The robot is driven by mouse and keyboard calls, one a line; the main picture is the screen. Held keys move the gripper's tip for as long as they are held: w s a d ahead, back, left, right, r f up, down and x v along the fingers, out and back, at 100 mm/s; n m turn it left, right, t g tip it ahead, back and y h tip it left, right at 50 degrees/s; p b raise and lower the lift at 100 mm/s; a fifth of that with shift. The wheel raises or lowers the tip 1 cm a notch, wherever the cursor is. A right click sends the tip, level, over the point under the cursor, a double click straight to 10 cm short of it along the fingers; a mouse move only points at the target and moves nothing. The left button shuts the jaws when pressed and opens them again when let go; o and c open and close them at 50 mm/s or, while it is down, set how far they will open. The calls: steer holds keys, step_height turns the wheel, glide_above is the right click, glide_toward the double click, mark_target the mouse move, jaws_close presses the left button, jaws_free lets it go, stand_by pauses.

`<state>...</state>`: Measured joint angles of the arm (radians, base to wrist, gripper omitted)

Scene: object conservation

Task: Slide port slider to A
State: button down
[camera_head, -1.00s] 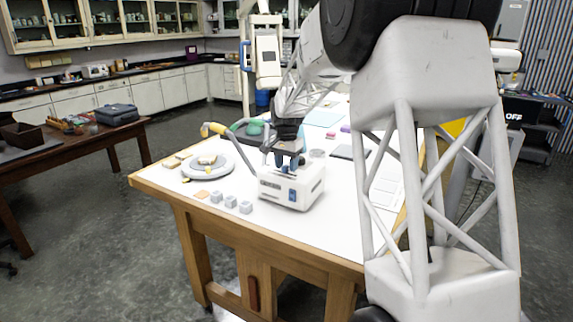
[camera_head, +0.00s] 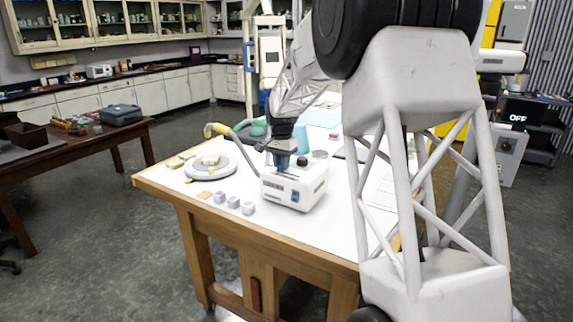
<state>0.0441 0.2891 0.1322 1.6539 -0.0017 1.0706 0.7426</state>
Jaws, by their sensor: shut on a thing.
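A white box-shaped device (camera_head: 294,187) stands on the white worktable, with a blue switch on its front face and dark slots on top. My gripper (camera_head: 281,163) points down at the left rear part of its top. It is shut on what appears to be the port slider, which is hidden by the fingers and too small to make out. The A mark cannot be read from here.
Several grey cubes (camera_head: 234,202) lie left of the device. A round grey dish (camera_head: 210,166) and a yellow-ended curved hose (camera_head: 216,129) are behind them. The table's (camera_head: 300,235) front strip is clear.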

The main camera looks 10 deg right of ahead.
steer(key=shift+w+a, duration=0.15)
steer(key=c, duration=1.3)
jaws_free()
steer(key=o, duration=0.3)
steer(key=shift+r, duration=0.15)
steer(key=shift+r, duration=3.75)
